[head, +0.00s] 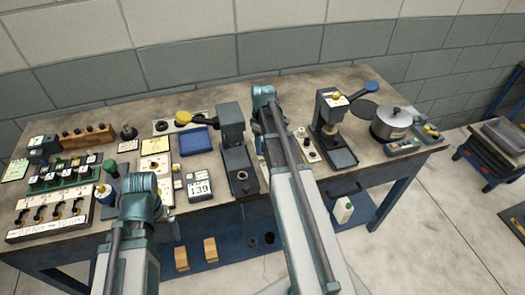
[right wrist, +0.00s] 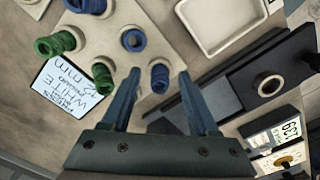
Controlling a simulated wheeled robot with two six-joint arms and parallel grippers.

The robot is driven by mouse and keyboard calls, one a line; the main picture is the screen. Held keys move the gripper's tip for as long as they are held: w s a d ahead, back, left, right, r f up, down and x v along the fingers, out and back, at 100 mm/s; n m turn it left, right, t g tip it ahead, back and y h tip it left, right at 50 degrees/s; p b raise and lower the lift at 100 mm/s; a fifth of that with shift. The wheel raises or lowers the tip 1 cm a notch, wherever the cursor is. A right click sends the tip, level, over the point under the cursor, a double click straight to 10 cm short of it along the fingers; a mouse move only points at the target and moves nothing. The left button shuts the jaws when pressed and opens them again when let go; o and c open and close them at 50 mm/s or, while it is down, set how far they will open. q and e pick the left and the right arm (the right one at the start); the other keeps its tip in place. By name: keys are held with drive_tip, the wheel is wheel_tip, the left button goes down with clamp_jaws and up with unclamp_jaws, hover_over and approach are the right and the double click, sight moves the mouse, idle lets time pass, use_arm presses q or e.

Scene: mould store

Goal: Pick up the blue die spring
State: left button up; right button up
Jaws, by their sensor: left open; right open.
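A blue die spring (right wrist: 160,77) stands on a pale board (right wrist: 115,20) in the right wrist view. The gripper is open and empty. Another blue spring (right wrist: 133,40) stands farther off, and a further blue one (right wrist: 88,5) is cut by the top edge. Green springs (right wrist: 103,76) stand beside them. In the head view my arms show, but both grippers are hidden, and I cannot make out the springs there.
In the right wrist view a handwritten card (right wrist: 72,90) lies left of the springs. A pale tray (right wrist: 207,48) is beyond and a dark base with a ring (right wrist: 240,95) is at right. In the head view presses (head: 232,125) and a pot (head: 392,123) crowd the bench.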

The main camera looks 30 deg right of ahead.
clamp_jaws()
drive_tip(key=shift+r, duration=0.15)
idle(0.4)
wheel_tip(320, 180, up, 3)
drive_tip(key=p, duration=0.2)
drive_tip(key=shift+f+p, duration=0.2)
drive_tip(key=shift+p, duration=0.2)
drive_tip(key=shift+r+p, duration=0.45)
drive_tip(key=s+a+r+p, duration=0.1)
drive_tip(key=s+a, duration=0.7)
drive_tip(key=s, duration=0.5)
drive_tip(key=shift+s+r, duration=0.2)
drive_tip(key=shift+s, duration=0.2)
drive_tip(key=shift+a+r+p, duration=0.1)
drive_tip(key=shift+p, duration=0.2)
